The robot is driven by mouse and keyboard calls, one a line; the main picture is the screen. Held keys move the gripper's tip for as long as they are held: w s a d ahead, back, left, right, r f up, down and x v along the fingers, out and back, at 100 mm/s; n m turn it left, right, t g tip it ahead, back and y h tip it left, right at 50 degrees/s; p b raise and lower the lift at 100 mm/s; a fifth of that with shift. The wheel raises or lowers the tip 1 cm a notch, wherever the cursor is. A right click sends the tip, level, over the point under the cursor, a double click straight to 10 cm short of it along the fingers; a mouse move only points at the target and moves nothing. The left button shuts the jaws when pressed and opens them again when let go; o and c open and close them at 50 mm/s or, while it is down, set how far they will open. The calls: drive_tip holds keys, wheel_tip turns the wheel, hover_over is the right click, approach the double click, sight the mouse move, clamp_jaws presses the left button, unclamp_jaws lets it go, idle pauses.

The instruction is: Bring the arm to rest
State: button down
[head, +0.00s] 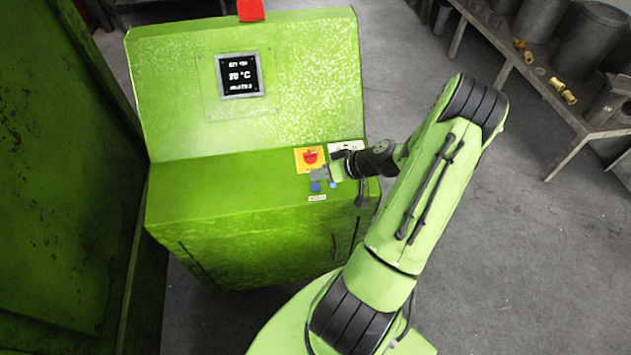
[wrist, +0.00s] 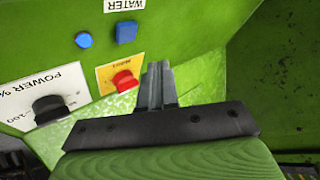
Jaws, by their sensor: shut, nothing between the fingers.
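My green arm reaches from the bottom of the head view over to the sloped top of a green control cabinet (head: 240,220). My gripper (head: 322,175) is over the right part of its panel, near the controls. In the wrist view my gripper (wrist: 156,70) is shut, its two grey fingers together with nothing between them. The fingertips show just right of a red button (wrist: 124,80) on a yellow plate; I cannot tell whether they touch the panel. The red button also shows in the head view (head: 310,156).
A lit display (head: 239,75) is on the upright face. A dark green wall (head: 60,180) stands at left. A bench (head: 510,60) with brass pieces is at right; grey floor between is clear.

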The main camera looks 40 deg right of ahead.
drive_tip(key=shift+s+a+r+p, duration=0.1)
drive_tip(key=shift+r+p, duration=0.2)
drive_tip(key=shift+r, duration=0.65)
drive_tip(key=s+a+r+n+g+h, duration=0.25)
drive_tip(key=a+r+g, duration=0.25)
drive_tip(key=a+r, duration=1.1)
drive_tip(key=s+a+r, duration=0.3)
drive_tip(key=s+r, duration=0.1)
drive_tip(key=s, duration=0.2)
drive_tip(key=s+a+r+t+h+p, duration=0.1)
drive_tip(key=s+a+r, duration=0.3)
drive_tip(key=s+r, duration=0.1)
drive_tip(key=shift+s+a, duration=0.25)
drive_tip(key=shift+s, duration=0.2)
